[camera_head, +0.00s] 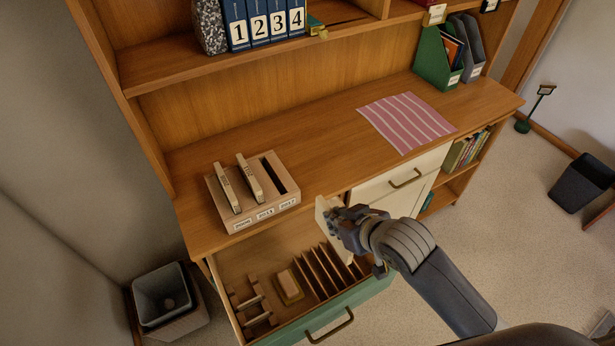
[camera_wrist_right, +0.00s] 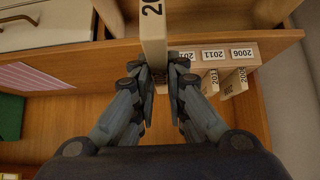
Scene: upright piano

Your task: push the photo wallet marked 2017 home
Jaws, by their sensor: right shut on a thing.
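A tan slotted holder (camera_head: 275,198) stands on the desk, with front labels that seem to read 2006, 2011 and 2017. Two cream photo wallets (camera_head: 227,187) (camera_head: 249,178) stand in its left and middle slots; the right slot is empty. My right gripper (camera_head: 340,226) is shut on another cream wallet (camera_head: 325,219), upright in front of the desk edge, right of the holder and apart from it. In the right wrist view this wallet (camera_wrist_right: 153,38) is between the fingers (camera_wrist_right: 160,78); only "20" of its mark shows. My left gripper is not in view.
A drawer with a green front (camera_head: 325,318) stands open below, holding dividers and a small tan block (camera_head: 289,287). A striped pink cloth (camera_head: 406,121) lies on the desk. Numbered blue binders (camera_head: 258,24) stand on the shelf above. The desk behind the holder is clear.

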